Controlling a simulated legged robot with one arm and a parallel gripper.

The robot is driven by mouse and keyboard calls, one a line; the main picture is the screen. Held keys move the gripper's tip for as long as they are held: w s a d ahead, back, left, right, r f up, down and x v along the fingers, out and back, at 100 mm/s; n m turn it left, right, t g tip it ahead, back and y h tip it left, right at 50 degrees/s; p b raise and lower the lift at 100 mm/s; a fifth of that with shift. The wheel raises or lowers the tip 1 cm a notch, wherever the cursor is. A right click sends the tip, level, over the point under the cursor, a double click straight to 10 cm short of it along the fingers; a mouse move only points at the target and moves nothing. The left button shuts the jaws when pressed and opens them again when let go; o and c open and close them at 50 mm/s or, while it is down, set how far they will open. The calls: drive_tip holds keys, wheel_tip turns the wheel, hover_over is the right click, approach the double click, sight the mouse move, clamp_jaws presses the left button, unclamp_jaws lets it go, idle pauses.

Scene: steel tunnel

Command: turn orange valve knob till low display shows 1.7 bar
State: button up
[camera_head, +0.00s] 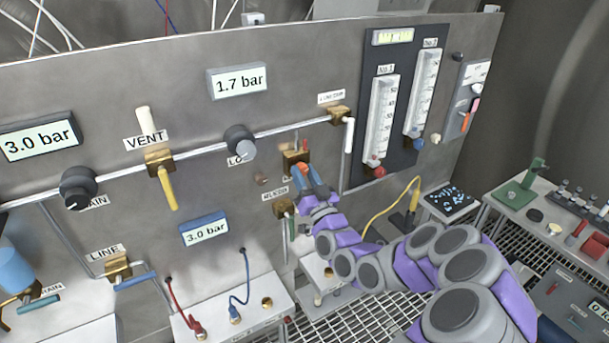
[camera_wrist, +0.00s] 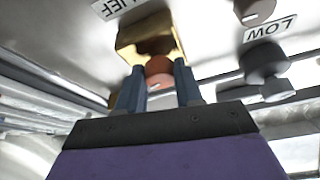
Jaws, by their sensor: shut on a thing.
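The orange valve knob (camera_head: 302,168) sits on a brass block (camera_head: 290,158) on the steel panel. My gripper (camera_head: 306,176) is shut on the knob. In the wrist view, the orange-brown knob (camera_wrist: 158,70) shows between the two blue-grey fingers, in front of the brass block (camera_wrist: 147,37) beside a partly cut-off "…LIEF" label. The upper middle display (camera_head: 238,83) reads 1.7 bar. It hangs above the grey-black knob labelled LOW (camera_head: 240,142). The left display (camera_head: 38,138) and the lower blue-framed display (camera_head: 205,231) each read 3.0 bar.
A brass VENT valve (camera_head: 160,162) with a yellow lever and another dark knob (camera_head: 78,187) are to the left. Two flow gauges (camera_head: 382,118) stand right of my gripper. A brass valve (camera_head: 284,207) with a green handle sits just below it.

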drive_tip(key=shift+c, duration=1)
drive_tip(key=shift+m+t+h+b, duration=0.35)
drive_tip(key=shift+m+h, duration=0.35)
drive_tip(key=shift+m, duration=0.6)
drive_tip(key=o, duration=1)
drive_tip(key=shift+o, duration=0.2)
